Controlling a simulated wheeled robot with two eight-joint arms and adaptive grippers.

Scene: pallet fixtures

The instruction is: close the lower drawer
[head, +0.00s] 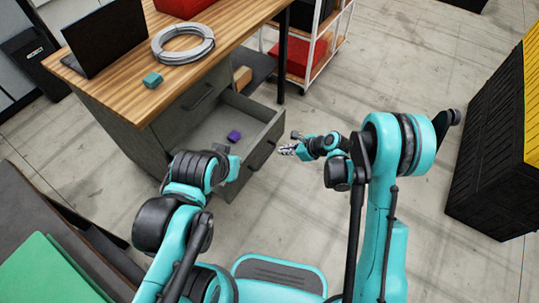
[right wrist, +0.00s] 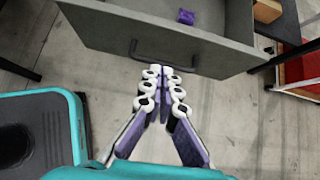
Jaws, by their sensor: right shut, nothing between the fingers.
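The lower drawer (head: 262,148) of the grey cabinet under the wooden desk is pulled well out. A small purple block (head: 234,136) lies inside it, and also shows in the right wrist view (right wrist: 186,17). My right gripper (head: 286,151) is shut and empty, just off the drawer's front to its right. In the right wrist view the fingertips (right wrist: 163,72) are close to the dark drawer handle (right wrist: 165,60); I cannot tell whether they touch.
The upper drawer (head: 190,105) is shut. On the desktop (head: 135,95) are a laptop (head: 106,38), a coil of cable (head: 183,43) and a teal block (head: 152,80). A white cart (head: 318,72) stands behind, and a black crate stack (head: 490,150) at right. Floor between is clear.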

